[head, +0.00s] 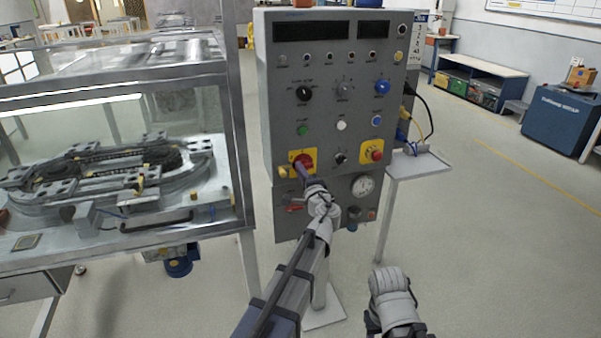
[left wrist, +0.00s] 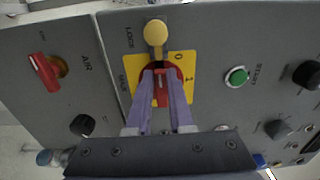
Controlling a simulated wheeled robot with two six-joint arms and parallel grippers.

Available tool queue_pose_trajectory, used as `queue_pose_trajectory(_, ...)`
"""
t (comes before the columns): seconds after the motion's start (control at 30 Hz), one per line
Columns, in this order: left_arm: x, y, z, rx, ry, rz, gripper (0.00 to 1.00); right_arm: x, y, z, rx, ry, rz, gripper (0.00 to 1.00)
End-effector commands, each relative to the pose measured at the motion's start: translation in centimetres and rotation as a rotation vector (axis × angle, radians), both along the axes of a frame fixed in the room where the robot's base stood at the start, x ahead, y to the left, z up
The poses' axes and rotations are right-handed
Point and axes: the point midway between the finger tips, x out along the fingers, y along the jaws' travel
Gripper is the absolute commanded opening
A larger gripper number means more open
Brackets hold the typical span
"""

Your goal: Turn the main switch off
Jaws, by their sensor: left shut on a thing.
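The main switch is a red rotary handle on a yellow plate (head: 312,155), low on the left of the grey control panel's front. In the left wrist view the red switch (left wrist: 160,74) sits on its yellow plate, with the marks 0 and 1 beside it. My left gripper (left wrist: 160,88) is shut on the red handle, one purple finger on each side. In the head view my left gripper (head: 302,172) reaches the switch from below and partly hides it. A yellow lock piece (left wrist: 155,33) is beside the plate. My right gripper's fingers do not show, only part of that arm.
A red air valve handle (left wrist: 45,72) and a green button (left wrist: 237,76) flank the switch. A red emergency button (head: 376,155) is to its right. A glazed cabinet (head: 240,150) with a ring track stands close on the left. Open floor lies to the right.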

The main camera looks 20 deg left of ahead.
Motion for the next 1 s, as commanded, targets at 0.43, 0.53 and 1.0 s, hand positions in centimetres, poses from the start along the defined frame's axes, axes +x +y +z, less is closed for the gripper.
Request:
queue_pose_trajectory(0.43,-0.1,0.0,-0.1,-0.004,-0.001,0.001,0.36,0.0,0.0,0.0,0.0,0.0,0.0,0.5)
queue_pose_trajectory(0.53,-0.1,0.0,-0.1,-0.004,0.0,0.001,0.47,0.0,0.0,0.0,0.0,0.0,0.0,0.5)
queue_pose_trajectory(1.0,-2.2,-1.3,0.0,-0.002,0.0,-0.002,0.5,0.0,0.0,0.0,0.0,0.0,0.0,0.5)
